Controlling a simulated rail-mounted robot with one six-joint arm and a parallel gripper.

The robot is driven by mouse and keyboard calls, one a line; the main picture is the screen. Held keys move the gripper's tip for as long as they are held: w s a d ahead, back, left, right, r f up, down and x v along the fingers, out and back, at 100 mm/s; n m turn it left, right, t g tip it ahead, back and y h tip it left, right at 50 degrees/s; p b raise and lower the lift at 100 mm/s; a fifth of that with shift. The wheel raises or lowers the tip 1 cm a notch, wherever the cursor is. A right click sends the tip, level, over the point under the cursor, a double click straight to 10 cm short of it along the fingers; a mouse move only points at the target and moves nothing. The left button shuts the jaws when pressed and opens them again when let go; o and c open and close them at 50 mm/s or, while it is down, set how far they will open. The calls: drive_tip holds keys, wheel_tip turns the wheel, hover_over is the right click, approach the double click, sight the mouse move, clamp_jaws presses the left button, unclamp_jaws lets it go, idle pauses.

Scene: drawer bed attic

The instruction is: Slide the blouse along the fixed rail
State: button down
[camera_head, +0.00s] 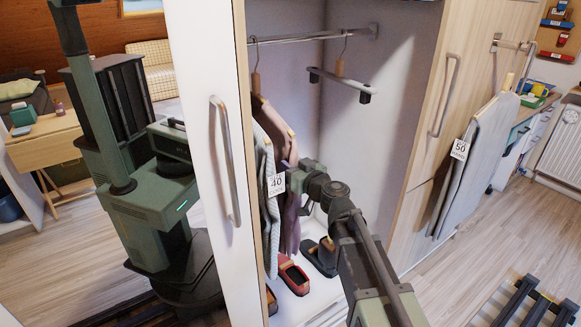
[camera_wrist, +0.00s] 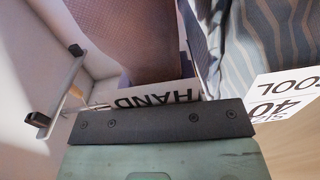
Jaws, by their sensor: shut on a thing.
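A mauve garment (camera_head: 288,215), apparently the blouse, hangs in the open wardrobe beside a grey-blue striped garment (camera_head: 266,180) with a "40 COOL" tag (camera_head: 275,185). A metal rail (camera_head: 300,38) crosses the top of the wardrobe, with hanger hooks on it. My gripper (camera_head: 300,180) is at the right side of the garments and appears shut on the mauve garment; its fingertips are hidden. In the wrist view, the mauve cloth (camera_wrist: 130,40) is just beyond my gripper, with a "HAND" label (camera_wrist: 160,95) at the jaw. The striped cloth (camera_wrist: 240,50) is at the right.
A short bar with dark ends (camera_head: 340,84) is on the inner wall. A red shoe (camera_head: 293,275) and a dark shoe (camera_head: 322,256) lie on the wardrobe floor. The open white door (camera_head: 205,120) stands left.

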drive_tip(key=w+d, duration=0.5)
drive_tip(key=d, duration=0.1)
drive_tip(key=shift+d, duration=0.25)
idle(0.6)
drive_tip(key=shift+r, duration=0.1)
idle(0.9)
